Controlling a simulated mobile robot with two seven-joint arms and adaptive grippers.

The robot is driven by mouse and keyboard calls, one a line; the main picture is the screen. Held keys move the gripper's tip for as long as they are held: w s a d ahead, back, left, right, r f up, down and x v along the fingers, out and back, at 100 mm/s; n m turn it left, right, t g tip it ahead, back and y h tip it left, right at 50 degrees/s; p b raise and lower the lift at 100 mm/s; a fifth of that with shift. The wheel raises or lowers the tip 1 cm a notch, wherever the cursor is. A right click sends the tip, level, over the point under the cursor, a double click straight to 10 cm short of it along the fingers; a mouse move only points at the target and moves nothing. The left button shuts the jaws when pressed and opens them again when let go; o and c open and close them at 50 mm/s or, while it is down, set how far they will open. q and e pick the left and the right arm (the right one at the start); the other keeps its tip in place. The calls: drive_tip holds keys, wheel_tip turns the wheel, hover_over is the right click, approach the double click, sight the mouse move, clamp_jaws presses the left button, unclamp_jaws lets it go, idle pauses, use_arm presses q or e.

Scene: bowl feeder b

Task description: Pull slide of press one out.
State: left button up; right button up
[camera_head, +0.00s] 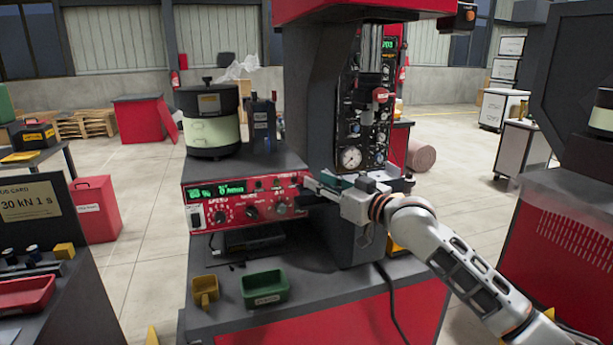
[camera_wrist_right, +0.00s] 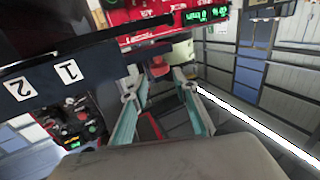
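Press one appears to be the tall dark press (camera_head: 312,90) with a red top in the head view. A dark bar (camera_wrist_right: 55,80) with labels 1 and 2 is beside the fingers. The slide itself is mostly hidden by my gripper.
A round bowl feeder (camera_head: 210,135) and a dark bottle-like unit (camera_head: 262,125) stand on the press bench. A green bin (camera_head: 264,288) and a yellow scoop-shaped bin (camera_head: 205,291) lie in front. A dark side table with a red tray (camera_head: 25,293) is at the left.

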sight(306, 174)
drive_tip(key=x, duration=0.5)
drive_tip(key=shift+w+a+b, duration=0.2)
drive_tip(key=shift+a+b, duration=0.1)
drive_tip(key=shift+b, duration=0.05)
clamp_jaws()
